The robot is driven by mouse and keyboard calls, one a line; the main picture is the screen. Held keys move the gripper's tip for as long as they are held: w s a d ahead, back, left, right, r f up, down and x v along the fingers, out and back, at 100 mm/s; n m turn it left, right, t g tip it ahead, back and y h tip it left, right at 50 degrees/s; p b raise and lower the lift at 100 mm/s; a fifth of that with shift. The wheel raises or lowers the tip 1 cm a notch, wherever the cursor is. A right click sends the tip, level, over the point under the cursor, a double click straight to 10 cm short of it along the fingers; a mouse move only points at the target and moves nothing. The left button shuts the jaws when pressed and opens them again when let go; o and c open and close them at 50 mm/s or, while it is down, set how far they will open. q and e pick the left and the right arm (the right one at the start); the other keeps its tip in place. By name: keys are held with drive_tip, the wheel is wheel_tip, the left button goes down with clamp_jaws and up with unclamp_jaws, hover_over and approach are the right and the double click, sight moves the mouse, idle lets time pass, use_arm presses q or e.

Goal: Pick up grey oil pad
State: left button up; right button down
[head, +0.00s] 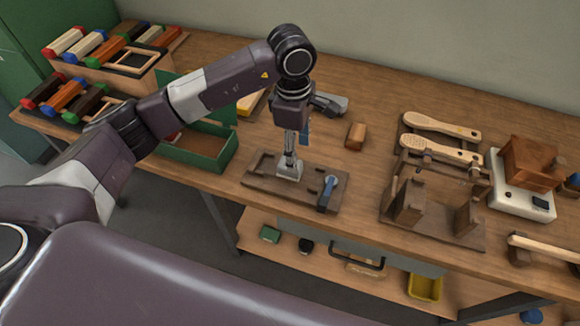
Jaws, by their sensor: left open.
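My left gripper (289,165) points down over a dark wooden fixture (258,181) near the table's front edge. Its jaws are open, and its fingertips are low, close to the fixture's top. I cannot tell whether they touch it. A blue-handled part (328,190) stands at the fixture's right end, just right of the gripper. My right gripper is not in view.
A green open box (205,150) is left of the fixture. A brown wooden block (356,136) lies behind it to the right. Further right are pale brush handles (440,126), a wooden stand (432,225) and a white scale (523,201). Racks of coloured blocks (84,45) stand far left.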

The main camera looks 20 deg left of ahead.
use_arm(q)
drive_tip(key=shift+w+a+r+y, duration=0.1)
drive_tip(key=shift+a+y, duration=0.05)
drive_tip(key=shift+a, duration=0.3)
drive_tip(key=shift+w+a+r+y, duration=0.1)
drive_tip(key=shift+a+y, duration=0.05)
drive_tip(key=shift+a, duration=0.3)
drive_tip(key=shift+a+f, duration=0.2)
drive_tip(key=shift+f, duration=0.1)
wheel_tip(320, 180, down, 6)
drive_tip(key=p, duration=0.2)
drive_tip(key=shift+f+p, duration=0.15)
drive_tip(key=shift+p, duration=0.2)
drive_tip(key=shift+f, duration=0.45)
drive_tip(key=shift+c, duration=0.5)
drive_tip(key=c, duration=1.2)
drive_tip(key=shift+r, duration=0.1)
